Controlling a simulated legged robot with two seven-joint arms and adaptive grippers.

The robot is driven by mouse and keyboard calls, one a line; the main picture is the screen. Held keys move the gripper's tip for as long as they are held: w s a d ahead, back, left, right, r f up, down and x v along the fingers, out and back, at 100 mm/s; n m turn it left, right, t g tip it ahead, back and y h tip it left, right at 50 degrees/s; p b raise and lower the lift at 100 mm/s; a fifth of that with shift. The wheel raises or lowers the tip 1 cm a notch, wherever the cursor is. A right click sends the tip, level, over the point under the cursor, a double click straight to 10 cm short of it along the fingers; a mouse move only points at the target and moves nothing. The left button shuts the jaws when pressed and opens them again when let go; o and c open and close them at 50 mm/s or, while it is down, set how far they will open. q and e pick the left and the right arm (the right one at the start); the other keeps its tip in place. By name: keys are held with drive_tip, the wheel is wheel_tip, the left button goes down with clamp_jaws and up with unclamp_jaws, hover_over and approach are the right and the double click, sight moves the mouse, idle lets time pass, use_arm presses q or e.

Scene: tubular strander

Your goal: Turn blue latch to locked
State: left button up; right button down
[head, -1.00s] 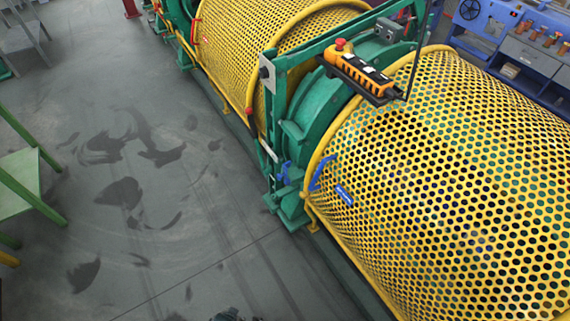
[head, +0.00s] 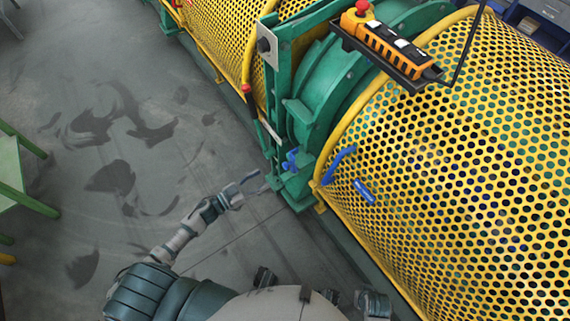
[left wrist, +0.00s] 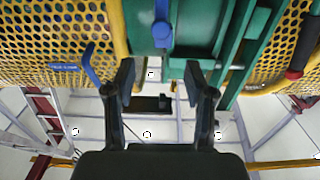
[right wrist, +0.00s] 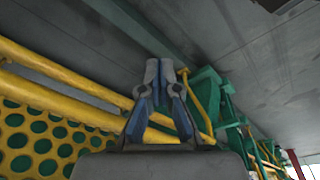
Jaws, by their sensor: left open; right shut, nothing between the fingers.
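A small blue latch (head: 290,160) sits on the lower green frame beside the yellow guard. In the left wrist view a blue knob with an upright bar (left wrist: 162,34) shows on the green frame, straight beyond the fingers. A bent blue handle (head: 338,165) stands on the guard's edge, above a blue label (head: 364,191); it also shows in the left wrist view (left wrist: 89,66). My left gripper (head: 259,183) is open and empty, left of the latch and apart from it. My right gripper (right wrist: 160,72) is shut and empty, near yellow rails.
The perforated yellow guard (head: 460,170) fills the right side. An orange button box (head: 393,47) hangs on a black bracket above the green frame. A green stand (head: 12,170) is at the far left. The grey floor between is clear.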

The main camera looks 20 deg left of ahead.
sight(284, 166)
use_arm(q)
drive_tip(key=b+x, duration=0.1)
drive_tip(key=x, duration=0.9)
drive_tip(key=shift+w+f, duration=0.1)
drive_tip(key=shift+w, duration=0.15)
drive_tip(key=shift+w+d, duration=0.4)
use_arm(e)
drive_tip(key=r, duration=0.3)
drive_tip(key=shift+s, duration=0.25)
use_arm(q)
drive_tip(key=shift+d, duration=0.1)
clamp_jaws()
use_arm(e)
drive_tip(key=shift+w+d, duration=0.15)
drive_tip(key=shift+w, duration=0.05)
